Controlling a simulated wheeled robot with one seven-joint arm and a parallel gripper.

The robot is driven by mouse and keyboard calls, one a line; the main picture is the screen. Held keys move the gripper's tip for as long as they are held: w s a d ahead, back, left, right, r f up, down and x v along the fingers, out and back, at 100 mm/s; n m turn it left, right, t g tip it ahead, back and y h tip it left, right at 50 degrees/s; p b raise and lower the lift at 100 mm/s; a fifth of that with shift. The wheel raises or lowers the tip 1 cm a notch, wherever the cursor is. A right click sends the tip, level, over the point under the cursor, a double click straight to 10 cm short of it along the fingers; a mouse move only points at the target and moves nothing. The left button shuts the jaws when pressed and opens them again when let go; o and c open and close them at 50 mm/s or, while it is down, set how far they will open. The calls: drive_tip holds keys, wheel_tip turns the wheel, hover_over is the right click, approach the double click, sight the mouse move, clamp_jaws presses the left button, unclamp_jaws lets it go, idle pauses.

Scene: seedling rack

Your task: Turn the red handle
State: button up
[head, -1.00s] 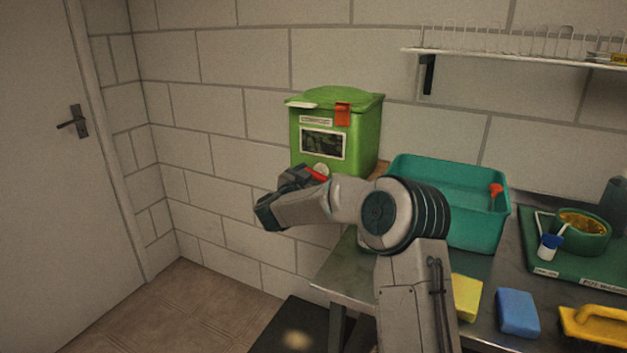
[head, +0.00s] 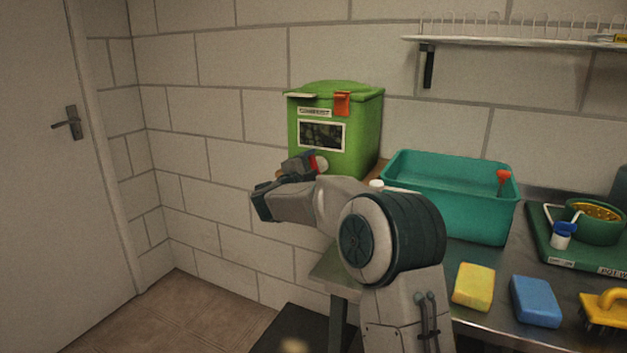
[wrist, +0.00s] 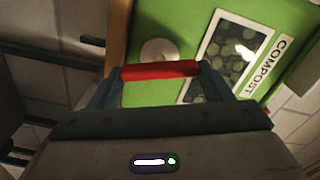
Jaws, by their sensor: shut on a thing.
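The red handle (wrist: 160,70) lies crosswise between my gripper's fingers in the wrist view, beside a round pale fitting (wrist: 158,52) on the green compost bin (wrist: 183,18). My gripper (wrist: 158,78) is shut on the handle. In the head view the handle (head: 313,162) shows as a small red patch at my gripper (head: 304,165), low on the front of the compost bin (head: 358,120). My forearm hides part of the area below the bin. The bin has a label, a dark window and an orange clip at its lid.
A teal tub (head: 450,210) stands right of the bin. A yellow sponge (head: 474,287), a blue sponge (head: 535,301) and a yellow-handled tool (head: 605,309) lie on the metal table. A white shelf (head: 520,39) is above. The floor at left is clear.

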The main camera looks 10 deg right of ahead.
drive_tip(key=m+b, duration=0.5)
drive_tip(key=m, duration=0.2)
drive_tip(key=m+b, duration=0.6)
drive_tip(key=m, duration=0.1)
drive_tip(key=m+b, duration=0.6)
drive_tip(key=m, duration=0.2)
drive_tip(key=shift+w+a+f, duration=0.15)
drive_tip(key=shift+a+f, duration=0.1)
drive_tip(key=shift+f, duration=0.05)
idle(0.3)
drive_tip(key=o, duration=1)
drive_tip(key=p+v, duration=0.1)
drive_tip(key=v, duration=1.3)
